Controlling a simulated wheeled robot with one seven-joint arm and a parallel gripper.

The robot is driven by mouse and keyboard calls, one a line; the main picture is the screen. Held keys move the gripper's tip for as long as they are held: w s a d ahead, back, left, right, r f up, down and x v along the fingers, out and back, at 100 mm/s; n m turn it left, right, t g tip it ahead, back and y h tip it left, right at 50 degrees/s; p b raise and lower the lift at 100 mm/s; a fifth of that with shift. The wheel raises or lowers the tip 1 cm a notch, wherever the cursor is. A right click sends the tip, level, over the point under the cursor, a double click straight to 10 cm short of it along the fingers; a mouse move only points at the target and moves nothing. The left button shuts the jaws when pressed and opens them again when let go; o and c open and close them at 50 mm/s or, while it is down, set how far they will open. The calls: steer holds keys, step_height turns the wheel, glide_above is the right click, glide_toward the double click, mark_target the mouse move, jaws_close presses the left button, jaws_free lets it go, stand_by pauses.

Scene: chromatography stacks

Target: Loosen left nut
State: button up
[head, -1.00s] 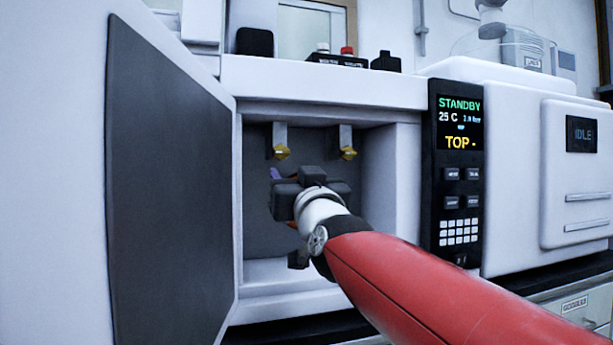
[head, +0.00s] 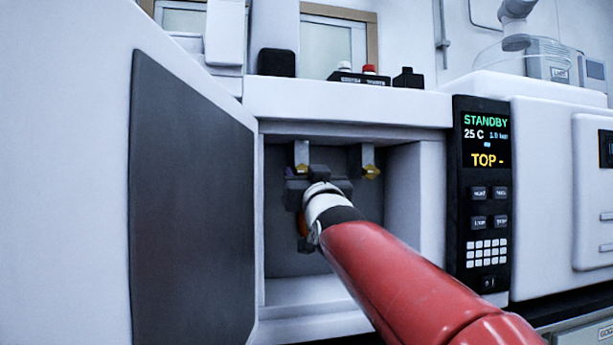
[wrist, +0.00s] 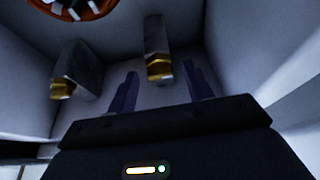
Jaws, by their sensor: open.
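The left nut (wrist: 158,68) is a brass fitting under a grey post. In the wrist view it shows between the two purple fingers of my gripper (wrist: 161,72), with gaps on both sides. My gripper is open and holds nothing; how far the fingertips reach in depth is unclear. In the head view my wrist and gripper body hide most of the left nut, below its post (head: 301,152). The right nut (head: 372,172) hangs clear to the right there. The right nut also shows at the left of the wrist view (wrist: 62,88), which looks turned over.
The oven cavity has side walls (head: 415,195) close around my gripper. An open dark-lined door (head: 190,195) stands to the left. A round orange-rimmed part (wrist: 78,8) shows at the wrist view's top. The control panel (head: 487,200) is right of the opening.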

steer(key=c, duration=1)
steer(key=shift+d+r+n+p, duration=0.1)
steer(key=shift+n+p, duration=0.25)
steer(key=shift+n, duration=0.05)
steer(key=n+y+p, duration=0.1)
steer(key=n, duration=0.1)
steer(key=n+g+y+p, duration=0.1)
steer(key=p, duration=0.1)
steer(key=n+y+p, duration=0.1)
steer(key=n+p, duration=0.1)
steer(key=shift+d+r+n, duration=0.15)
steer(key=shift+r+n, duration=0.15)
steer(key=shift+r, duration=0.05)
steer(key=n+g+y+p, duration=0.1)
steer(key=n+p, duration=0.2)
steer(key=p, duration=0.1)
steer(key=shift+w+d+n+g, duration=0.1)
steer(key=shift+n+g, duration=0.3)
steer(key=n+g+p, duration=0.1)
steer(key=n, duration=0.1)
steer(key=n+g+y+p, duration=0.1)
steer(key=n, duration=0.2)
steer(key=shift+n+y+p, duration=0.3)
steer(key=shift+p, duration=0.05)
steer(key=shift+d+r+n+g, duration=0.1)
steer(key=shift+n+g, duration=0.6)
steer(key=shift+n, duration=0.95)
steer(key=shift+n+g, duration=0.7)
steer(key=shift+n, duration=0.95)
